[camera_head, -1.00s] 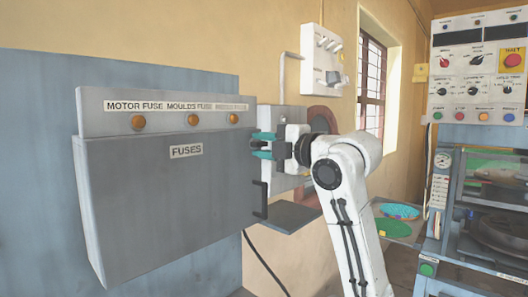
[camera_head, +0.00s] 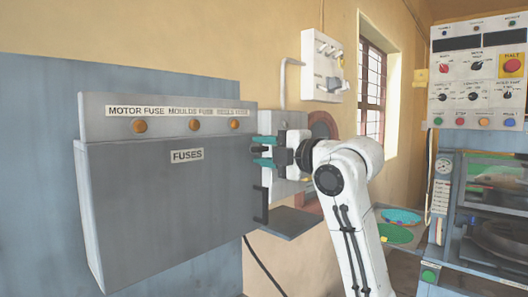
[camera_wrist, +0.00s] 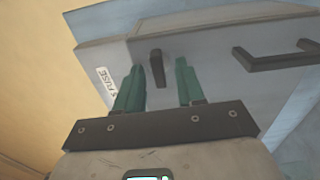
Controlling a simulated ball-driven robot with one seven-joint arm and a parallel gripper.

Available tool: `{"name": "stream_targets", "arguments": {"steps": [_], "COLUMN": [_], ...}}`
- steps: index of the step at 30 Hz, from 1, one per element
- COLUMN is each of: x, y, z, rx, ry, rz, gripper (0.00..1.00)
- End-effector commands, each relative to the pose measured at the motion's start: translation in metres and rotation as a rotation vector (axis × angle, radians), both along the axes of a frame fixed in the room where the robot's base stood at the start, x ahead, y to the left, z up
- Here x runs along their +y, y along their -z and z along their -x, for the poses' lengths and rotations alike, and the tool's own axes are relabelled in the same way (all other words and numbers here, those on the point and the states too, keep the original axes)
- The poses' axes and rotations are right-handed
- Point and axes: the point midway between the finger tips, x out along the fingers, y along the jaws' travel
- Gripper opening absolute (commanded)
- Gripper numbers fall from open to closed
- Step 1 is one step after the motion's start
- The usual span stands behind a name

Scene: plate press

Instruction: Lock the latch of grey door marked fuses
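The grey door (camera_head: 165,215) marked FUSES forms the front of the fuse box and looks shut. Its label (camera_head: 187,155) is near the top. The latch, a small dark lever (camera_wrist: 157,70), shows in the wrist view, standing roughly in line with the fingers. In the head view the latch is hidden behind my gripper. My gripper (camera_head: 258,151) is at the right end of the box, level with the label. In the wrist view, its two teal fingers (camera_wrist: 158,76) are apart with the latch in the gap between their tips. I cannot tell whether either finger touches it.
A black handle (camera_head: 261,205) sits below my gripper; it also shows at right in the wrist view (camera_wrist: 278,58). A dark shelf (camera_head: 290,221) juts out under it. A white wall panel (camera_head: 322,65) hangs behind. The press (camera_head: 490,210) stands at far right.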

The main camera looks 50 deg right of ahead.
Motion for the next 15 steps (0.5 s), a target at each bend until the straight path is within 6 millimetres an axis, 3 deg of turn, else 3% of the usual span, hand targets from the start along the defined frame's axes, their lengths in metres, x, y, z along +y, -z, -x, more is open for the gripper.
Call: {"name": "stream_targets", "arguments": {"steps": [15], "x": [-0.003], "y": [0.001], "z": [0.086], "rx": [-0.002], "ry": [0.002], "rz": [0.001], "gripper": [0.38]}}
